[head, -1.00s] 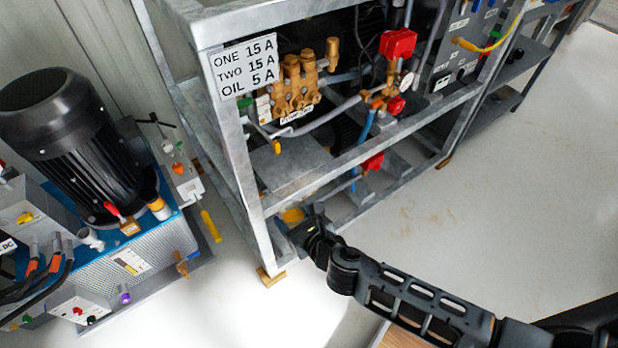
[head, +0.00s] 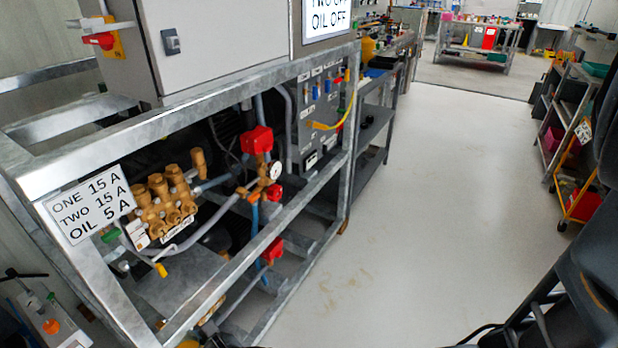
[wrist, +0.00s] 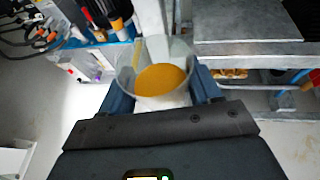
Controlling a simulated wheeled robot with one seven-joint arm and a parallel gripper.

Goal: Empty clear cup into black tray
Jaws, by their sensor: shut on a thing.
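The clear cup (wrist: 162,80) is in the wrist view, with amber-orange contents inside it. My gripper (wrist: 164,92) is shut on the cup, with one blue-grey finger on each side of it. The cup's open mouth faces the wrist camera, and its lower part is hidden behind the gripper body. The contents are still inside the cup. I cannot make out the black tray for certain in either view.
A galvanised pump frame (head: 110,280) with brass pumps (head: 162,198) fills the left of the head view. Clear pale floor (head: 430,190) lies to its right. A dark shelf bench (head: 375,120) stands beyond the frame. An orange-railed rack (head: 575,170) stands at the right.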

